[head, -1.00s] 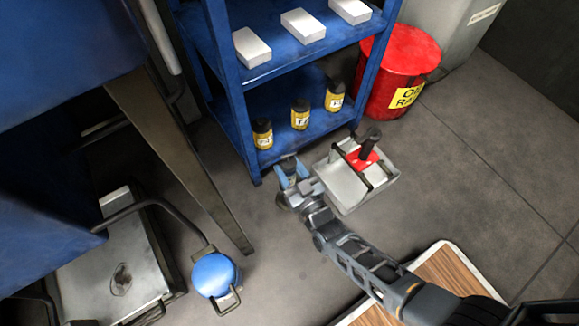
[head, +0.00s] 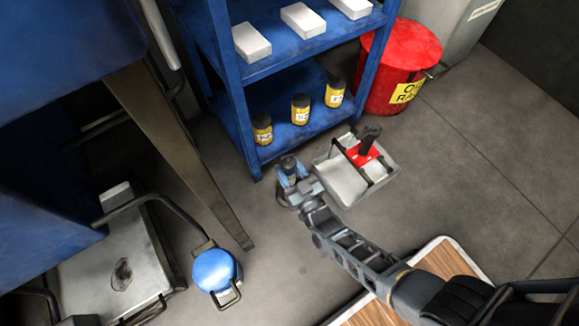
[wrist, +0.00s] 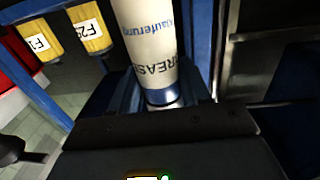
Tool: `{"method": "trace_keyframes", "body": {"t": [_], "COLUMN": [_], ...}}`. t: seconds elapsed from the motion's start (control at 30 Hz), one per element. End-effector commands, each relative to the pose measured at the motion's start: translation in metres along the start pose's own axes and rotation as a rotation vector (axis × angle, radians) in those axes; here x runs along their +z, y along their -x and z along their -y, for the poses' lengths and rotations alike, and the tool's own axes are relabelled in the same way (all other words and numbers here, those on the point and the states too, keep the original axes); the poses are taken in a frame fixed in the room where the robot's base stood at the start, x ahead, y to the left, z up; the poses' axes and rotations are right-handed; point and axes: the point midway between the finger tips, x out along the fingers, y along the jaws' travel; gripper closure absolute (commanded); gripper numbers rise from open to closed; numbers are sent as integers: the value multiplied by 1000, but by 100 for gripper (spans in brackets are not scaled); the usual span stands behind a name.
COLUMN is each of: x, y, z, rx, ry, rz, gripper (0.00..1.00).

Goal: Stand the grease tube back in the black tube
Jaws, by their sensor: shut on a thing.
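The grease tube (wrist: 147,45) is white with dark lettering and a blue band near its lower end. It stands between my gripper's blue jaws in the wrist view and leans a little. In the head view my gripper (head: 289,174) is shut on it, just left of a grey tray and in front of the blue shelf; the tube shows there only as a small dark-topped shape. An upright black cylinder (head: 370,137), apparently the black tube, stands at the back right of the tray. It is apart from my gripper, and its opening is too small to make out.
The grey tray (head: 346,191) holds a red piece (head: 360,155) and dark bars. Several yellow-labelled bottles (head: 300,110) stand on the blue shelf's (head: 270,145) lower level. A red bin (head: 407,60) is behind, a blue-topped canister (head: 214,270) front left. Floor right of the tray is clear.

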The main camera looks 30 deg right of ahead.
Motion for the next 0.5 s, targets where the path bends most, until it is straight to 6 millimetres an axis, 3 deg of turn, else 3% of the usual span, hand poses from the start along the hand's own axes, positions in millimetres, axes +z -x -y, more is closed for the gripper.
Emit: {"method": "trace_keyframes", "body": {"t": [0.3, 0.33, 0.5], "x": [0, 0, 0], "y": [-1, -1, 0], "z": [0, 0, 0], "rx": [0, 0, 0], "ry": [0, 0, 0], "rz": [-3, -3, -2], "gripper": [100, 51, 34]}}
